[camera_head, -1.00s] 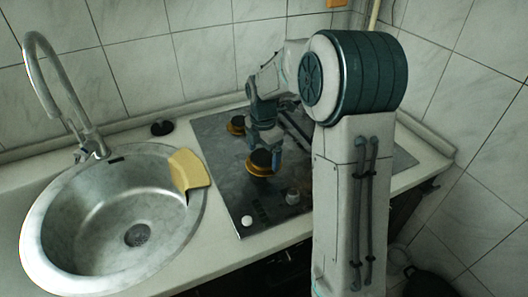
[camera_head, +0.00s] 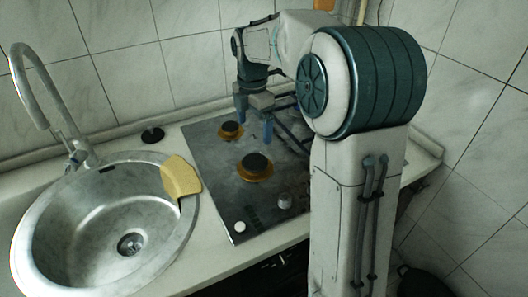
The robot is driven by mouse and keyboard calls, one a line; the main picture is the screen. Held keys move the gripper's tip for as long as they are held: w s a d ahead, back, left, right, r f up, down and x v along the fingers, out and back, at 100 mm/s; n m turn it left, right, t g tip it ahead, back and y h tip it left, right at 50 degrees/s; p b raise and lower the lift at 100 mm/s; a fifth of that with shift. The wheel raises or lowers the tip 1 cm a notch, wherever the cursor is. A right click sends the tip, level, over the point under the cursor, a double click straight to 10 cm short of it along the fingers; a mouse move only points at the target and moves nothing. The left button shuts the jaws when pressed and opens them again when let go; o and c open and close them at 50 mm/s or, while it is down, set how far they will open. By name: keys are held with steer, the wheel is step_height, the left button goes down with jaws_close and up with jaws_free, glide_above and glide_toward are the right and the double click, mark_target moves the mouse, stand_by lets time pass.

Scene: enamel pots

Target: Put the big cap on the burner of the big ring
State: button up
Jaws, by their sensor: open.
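The front burner (camera_head: 252,178) has a wide brass-coloured base on the dark hob (camera_head: 215,175). The big black cap (camera_head: 256,162) sits on top of it and looks level and roughly centred. The smaller rear burner (camera_head: 231,136) also has a brass-coloured base, with a small black cap (camera_head: 230,127) on it. My gripper (camera_head: 254,118) points down above the hob, behind the front burner. Its two blue-grey fingers are spread apart with nothing between them, and it looks clear of the big cap. My arm hides the right part of the hob.
A round steel sink (camera_head: 60,220) with a tall tap (camera_head: 35,85) is at left. A yellow cloth or board (camera_head: 180,177) lies over its right rim. A small black round object (camera_head: 152,134) stands on the counter behind. Dark bars (camera_head: 292,130) lie near my gripper's right. Knobs line the front edge.

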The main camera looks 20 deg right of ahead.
steer(key=s+f+m+t, duration=0.1)
steer(key=s+m, duration=1)
steer(key=s, duration=0.1)
steer(key=s+f+m+t, duration=0.1)
steer(key=s+f+m, duration=0.1)
steer(key=s+m, duration=0.9)
steer(key=shift+s+f+m+t, duration=0.3)
steer(key=shift+s, duration=0.2)
steer(key=shift+d, duration=0.1)
